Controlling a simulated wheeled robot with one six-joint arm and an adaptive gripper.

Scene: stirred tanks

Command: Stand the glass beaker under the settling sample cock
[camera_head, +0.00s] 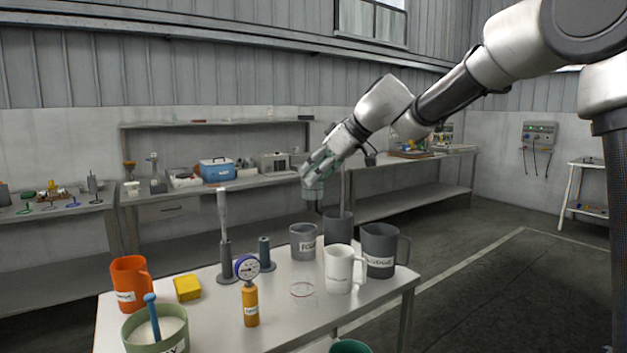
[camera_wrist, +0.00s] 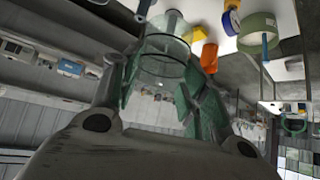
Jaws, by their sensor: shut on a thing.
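My gripper (camera_head: 313,187) is raised above the back of the front table in the head view. In the wrist view its green fingers (camera_wrist: 160,88) are shut around a clear glass beaker (camera_wrist: 165,48). The beaker also shows as a pale, see-through shape at the fingertips in the head view (camera_head: 313,194). It is held in the air, apart from the table. I cannot make out the settling sample cock in either view.
Benches line the wall.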

